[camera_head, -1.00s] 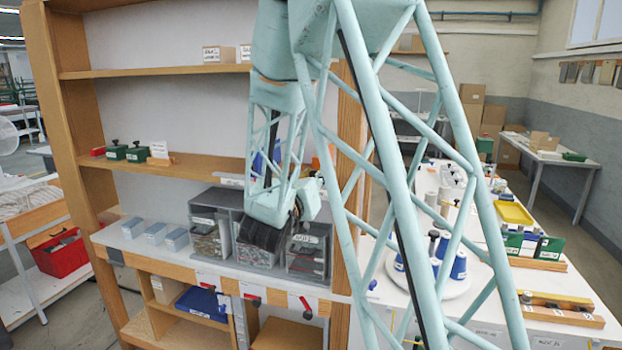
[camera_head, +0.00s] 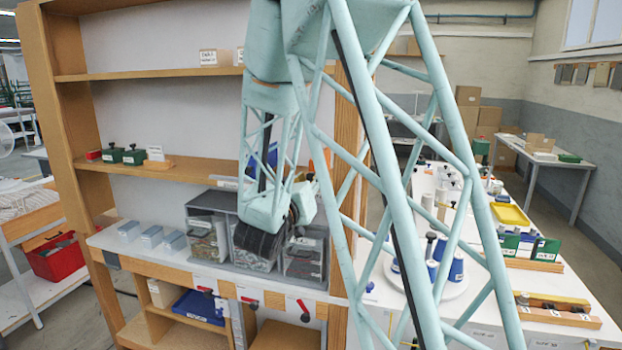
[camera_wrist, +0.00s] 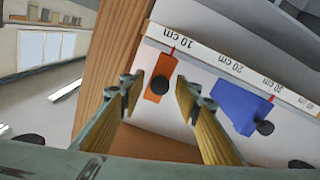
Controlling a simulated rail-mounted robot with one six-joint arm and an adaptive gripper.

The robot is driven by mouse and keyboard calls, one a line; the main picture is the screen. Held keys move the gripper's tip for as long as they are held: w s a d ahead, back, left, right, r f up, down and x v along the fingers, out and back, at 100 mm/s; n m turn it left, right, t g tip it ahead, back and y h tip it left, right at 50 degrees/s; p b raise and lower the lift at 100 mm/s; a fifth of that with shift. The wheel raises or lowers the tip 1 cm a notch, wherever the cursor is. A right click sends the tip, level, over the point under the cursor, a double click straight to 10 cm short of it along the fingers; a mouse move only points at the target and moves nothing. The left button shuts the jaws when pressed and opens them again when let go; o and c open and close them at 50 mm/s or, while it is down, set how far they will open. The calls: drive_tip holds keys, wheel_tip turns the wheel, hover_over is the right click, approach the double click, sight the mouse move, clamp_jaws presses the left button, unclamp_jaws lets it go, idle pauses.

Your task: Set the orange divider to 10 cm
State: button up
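The orange divider (camera_wrist: 158,77) with a black round knob shows in the wrist view beside a white ruler strip (camera_wrist: 230,66). Its red pointer meets the strip close to the 10 cm label; I cannot tell whether it is exactly on the mark. My gripper (camera_wrist: 157,87) is open, with its two yellow-faced fingers apart on either side of the divider's knob. No contact with the divider is visible. In the head view my arm hides my fingertips.
A wooden post (camera_wrist: 112,52) stands close to the left of the orange divider in the wrist view. In the head view, the lower counter holds grey bins (camera_head: 205,240) and small blue-grey boxes (camera_head: 150,237). A white table (camera_head: 480,285) with blue spools stands at the right.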

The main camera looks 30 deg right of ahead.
drive_tip(key=v, duration=1.1)
idle(0.3)
drive_tip(key=shift+w+a, duration=0.1)
idle(0.5)
drive_tip(key=a+n+y, duration=0.2)
drive_tip(key=a+y, duration=0.7)
drive_tip(key=a, duration=0.2)
drive_tip(key=s+a+r+n+g+y, duration=0.15)
drive_tip(key=s+a+y, duration=0.25)
drive_tip(key=s+a, duration=0.55)
drive_tip(key=s+d+f+n+g, duration=0.1)
drive_tip(key=s+d+g, duration=0.1)
drive_tip(key=s, duration=1.5)
drive_tip(key=s+d+f+n+g, duration=0.1)
drive_tip(key=s+g, duration=0.4)
drive_tip(key=s, duration=1.1)
drive_tip(key=shift+s+d+f+n, duration=0.2)
drive_tip(key=shift+s+d+n, duration=0.15)
drive_tip(key=shift+d, duration=0.5)
